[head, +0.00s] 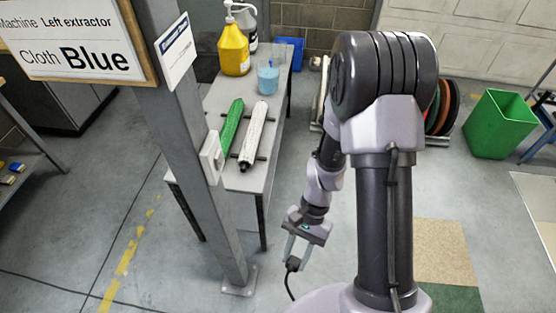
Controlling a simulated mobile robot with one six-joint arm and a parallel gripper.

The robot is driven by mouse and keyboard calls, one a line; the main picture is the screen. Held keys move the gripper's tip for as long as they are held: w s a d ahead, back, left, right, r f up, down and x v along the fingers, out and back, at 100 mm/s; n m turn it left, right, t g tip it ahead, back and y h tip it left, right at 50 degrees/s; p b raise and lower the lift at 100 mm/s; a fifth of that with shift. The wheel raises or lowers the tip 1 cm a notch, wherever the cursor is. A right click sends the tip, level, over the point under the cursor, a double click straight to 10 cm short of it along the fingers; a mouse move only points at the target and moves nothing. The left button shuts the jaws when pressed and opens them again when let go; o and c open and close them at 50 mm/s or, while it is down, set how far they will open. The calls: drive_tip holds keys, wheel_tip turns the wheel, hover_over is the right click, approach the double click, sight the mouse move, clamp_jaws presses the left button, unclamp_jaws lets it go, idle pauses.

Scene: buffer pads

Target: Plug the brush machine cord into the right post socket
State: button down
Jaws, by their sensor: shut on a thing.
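My gripper (297,254) hangs low near the middle of the view, fingers pointing down. It is shut on a black plug (292,265) at the fingertips. A black cord (288,285) trails down from the plug and goes out of sight behind my own body. A grey post (187,125) stands left of my gripper. A white socket box (211,157) is fixed to its right side, higher in the picture than my gripper and apart from it. The openings of the socket are too small to tell. I cannot identify the brush machine in view.
A narrow grey table (217,178) behind the post holds a green roller (231,122), a white roller (253,133), a yellow jug (233,50) and a blue cup (268,78). A green bin (498,124) stands at right. Dark cables lie on the left floor.

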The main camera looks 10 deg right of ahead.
drive_tip(key=w+a+r+m+t+y, duration=0.1)
drive_tip(key=w+a+r+m+y, duration=0.15)
drive_tip(key=r+m+y, duration=0.2)
drive_tip(key=w+a+r+m+t+y, duration=0.1)
drive_tip(key=a+r+m+y, duration=0.2)
drive_tip(key=r+y, duration=0.25)
drive_tip(key=m+t+y, duration=0.3)
drive_tip(key=m+t, duration=0.4)
drive_tip(key=t, duration=0.2)
approach(221, 159)
drive_tip(key=shift+n, duration=0.25)
drive_tip(key=shift+p+x, duration=0.3)
drive_tip(key=shift+x, duration=2.2)
drive_tip(key=shift+w+a, duration=0.2)
drive_tip(key=shift+a, duration=0.4)
drive_tip(key=c, duration=0.9)
unclamp_jaws()
drive_tip(key=shift+c, duration=0.2)
drive_tip(key=shift+d, duration=0.1)
